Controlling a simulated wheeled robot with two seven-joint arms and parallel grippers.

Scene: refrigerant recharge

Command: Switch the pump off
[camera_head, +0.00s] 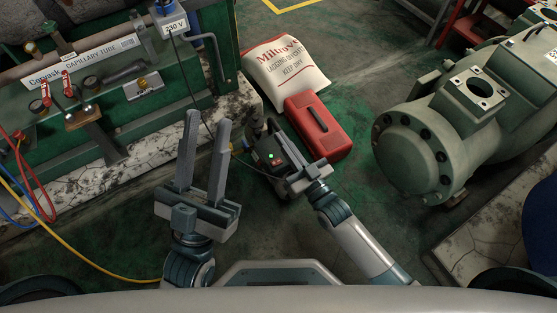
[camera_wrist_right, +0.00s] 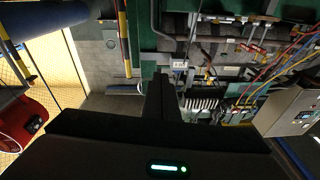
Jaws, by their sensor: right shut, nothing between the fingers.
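The pump (camera_head: 267,153) is a small dark unit on the green floor, with a small green light and a red part on its face. My right gripper (camera_head: 284,146) is over the right side of the pump and hides part of it. Its fingers are shut with nothing between them; I cannot tell whether they touch the pump. The shut fingers also show dark in the right wrist view (camera_wrist_right: 161,92), where the pump cannot be made out. My left gripper (camera_head: 208,120) is open and empty, left of the pump, with both fingers pointing away from me.
A red toolbox (camera_head: 325,128) stands just right of the pump, with a white sack (camera_head: 285,70) behind it. A large grey-green compressor (camera_head: 430,140) is at right. A green bench with a capillary tube panel (camera_head: 100,65) is at left. Yellow, red and blue hoses run at far left.

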